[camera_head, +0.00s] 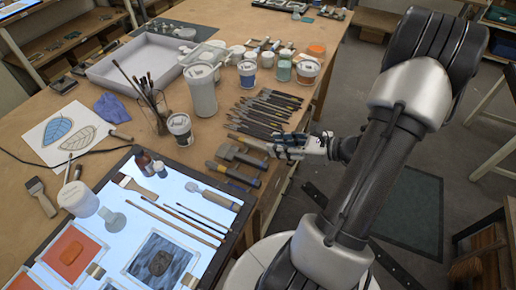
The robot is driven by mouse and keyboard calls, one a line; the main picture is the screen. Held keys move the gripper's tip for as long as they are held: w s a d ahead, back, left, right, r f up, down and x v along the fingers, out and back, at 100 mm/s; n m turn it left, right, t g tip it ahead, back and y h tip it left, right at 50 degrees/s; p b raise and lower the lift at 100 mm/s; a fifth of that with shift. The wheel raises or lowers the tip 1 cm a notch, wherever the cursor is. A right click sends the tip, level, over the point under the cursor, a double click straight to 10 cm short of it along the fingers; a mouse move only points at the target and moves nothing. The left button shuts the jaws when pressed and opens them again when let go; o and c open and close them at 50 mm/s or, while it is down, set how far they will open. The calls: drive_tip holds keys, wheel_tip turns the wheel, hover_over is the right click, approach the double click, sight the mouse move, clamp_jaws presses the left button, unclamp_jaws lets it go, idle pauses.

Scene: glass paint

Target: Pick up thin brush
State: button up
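Several thin brushes (201,222) lie side by side on the lit panel (231,201) at the front of the table. More brushes and tools (266,110) lie in a row near the table's right edge. My gripper (277,149) is low at that edge, by the near end of the row, and points left. A light-handled tool (247,141) lies just left of its fingertips; I cannot tell whether they touch it. The fingers are small and dark here, so their opening and anything between them cannot be made out.
Wide flat brushes (238,156) lie just in front of my gripper. A glass jar of upright brushes (154,112), a white tub (202,90) and paint pots (180,128) stand behind the panel. A grey tray (140,63) is farther back. The floor right of the table is mostly clear.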

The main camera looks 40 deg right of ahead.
sight(260, 145)
drive_tip(key=b+x, duration=0.2)
drive_tip(key=x, duration=0.4)
drive_tip(key=shift+w+a+f, duration=0.1)
drive_tip(key=shift+a+f, duration=0.05)
clamp_jaws()
